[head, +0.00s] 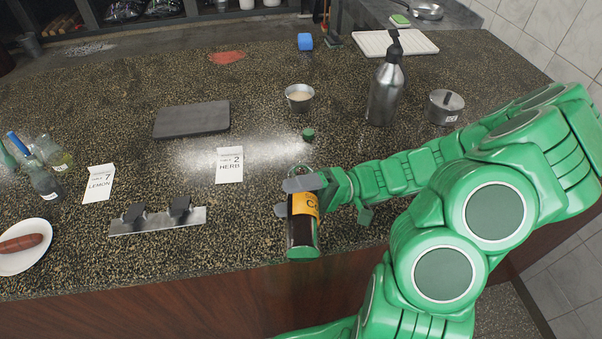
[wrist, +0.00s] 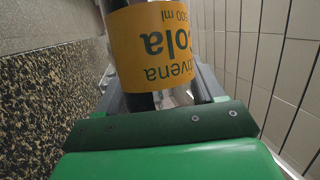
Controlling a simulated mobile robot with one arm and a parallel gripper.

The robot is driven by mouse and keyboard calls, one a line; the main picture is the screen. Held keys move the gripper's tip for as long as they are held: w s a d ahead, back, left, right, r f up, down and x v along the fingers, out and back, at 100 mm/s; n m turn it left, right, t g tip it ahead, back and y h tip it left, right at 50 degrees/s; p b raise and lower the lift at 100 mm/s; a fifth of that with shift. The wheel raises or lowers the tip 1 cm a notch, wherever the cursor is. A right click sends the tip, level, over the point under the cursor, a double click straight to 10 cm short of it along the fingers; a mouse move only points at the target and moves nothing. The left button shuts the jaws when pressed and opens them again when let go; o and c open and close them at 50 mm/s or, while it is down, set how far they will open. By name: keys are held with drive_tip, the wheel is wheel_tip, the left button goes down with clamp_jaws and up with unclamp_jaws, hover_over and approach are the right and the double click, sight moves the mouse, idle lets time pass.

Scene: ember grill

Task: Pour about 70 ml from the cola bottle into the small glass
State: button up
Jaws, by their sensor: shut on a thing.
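The cola bottle (head: 303,232) is dark with an orange label and is held at the counter's front edge in the head view. My gripper (head: 300,196) is shut on it, with one grey finger across its upper part. In the wrist view the bottle's label (wrist: 158,42) fills the space between the fingers (wrist: 165,98), and its lettering is upside down.
A small green cap-like piece (head: 308,134) lies behind the bottle. Cards (head: 230,165), a metal strip (head: 155,222) and a sausage plate (head: 20,262) are left.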

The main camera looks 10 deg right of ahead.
drive_tip(key=shift+s+a+r, duration=0.1)
drive_tip(key=shift+s, duration=0.2)
drive_tip(key=shift+r+m+t+y, duration=0.3)
drive_tip(key=shift+m+t, duration=0.1)
drive_tip(key=shift+m, duration=0.2)
idle(2.1)
drive_tip(key=f+n, duration=0.1)
drive_tip(key=f+n+h, duration=0.1)
drive_tip(key=n, duration=0.1)
drive_tip(key=f+n+g, duration=0.1)
drive_tip(key=shift+s+f+h, duration=0.15)
drive_tip(key=shift+s+h, duration=0.2)
drive_tip(key=shift+h, duration=0.05)
drive_tip(key=shift+s+f+n+h, duration=0.3)
drive_tip(key=shift+f+n+h, duration=0.15)
drive_tip(key=shift+n, duration=0.45)
drive_tip(key=shift+r, duration=0.2)
drive_tip(key=shift+r, duration=0.2)
idle(0.8)
